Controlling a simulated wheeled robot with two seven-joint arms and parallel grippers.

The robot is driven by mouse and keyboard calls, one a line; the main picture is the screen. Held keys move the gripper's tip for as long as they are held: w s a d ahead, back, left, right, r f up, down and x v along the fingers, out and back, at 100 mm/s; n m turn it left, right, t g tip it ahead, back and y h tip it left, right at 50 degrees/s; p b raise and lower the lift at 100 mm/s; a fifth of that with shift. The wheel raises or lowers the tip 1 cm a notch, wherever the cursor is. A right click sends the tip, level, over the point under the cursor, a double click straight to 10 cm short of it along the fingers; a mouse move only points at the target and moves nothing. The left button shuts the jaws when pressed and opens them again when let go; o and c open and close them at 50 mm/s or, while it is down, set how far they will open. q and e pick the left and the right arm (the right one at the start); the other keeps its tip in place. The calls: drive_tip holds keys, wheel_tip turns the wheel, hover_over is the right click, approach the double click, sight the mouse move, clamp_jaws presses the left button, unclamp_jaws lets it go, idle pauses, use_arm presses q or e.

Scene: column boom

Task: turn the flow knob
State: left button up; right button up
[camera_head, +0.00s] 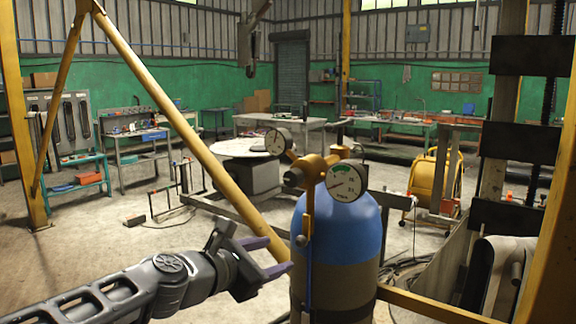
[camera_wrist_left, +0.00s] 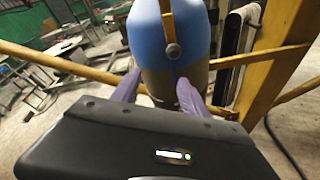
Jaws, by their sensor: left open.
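A blue-topped gas cylinder (camera_head: 337,233) stands upright, with a brass valve and two round gauges, the nearer gauge (camera_head: 346,182) and the farther gauge (camera_head: 278,141). The flow knob appears to be the small round grey knob (camera_head: 301,240) at the bottom of a yellow bracket on the cylinder's left side. In the left wrist view the knob (camera_wrist_left: 172,50) is in front of the blue cylinder, ahead of the fingers. My left gripper (camera_head: 273,257) is open and empty, left of the knob and slightly lower in the picture. Its purple fingers also show in the wrist view (camera_wrist_left: 158,88), apart from the knob.
A yellow diagonal post (camera_head: 180,120) passes behind my left gripper. A yellow rail (camera_head: 430,306) runs right of the cylinder, to a yellow post (camera_head: 550,250) and black machinery. Workbenches (camera_head: 280,124) stand farther back. Open concrete floor lies to the left.

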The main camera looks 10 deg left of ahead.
sight(289, 179)
use_arm(q)
drive_tip(key=s+r+n+t, duration=0.1)
drive_tip(key=s+r, duration=0.2)
drive_tip(key=r, duration=0.4)
drive_tip(key=s+r+n+t+h, duration=0.1)
drive_tip(key=s+r+n, duration=0.1)
drive_tip(key=r, duration=0.6)
drive_tip(key=shift+s+d+r+t+h, duration=0.2)
drive_tip(key=shift+s+t+h, duration=0.15)
drive_tip(key=shift+s, duration=0.4)
drive_tip(key=shift+w, duration=0.1)
drive_tip(key=x, duration=0.7)
drive_tip(key=shift+w, duration=0.35)
drive_tip(key=shift+c, duration=0.3)
clamp_jaws()
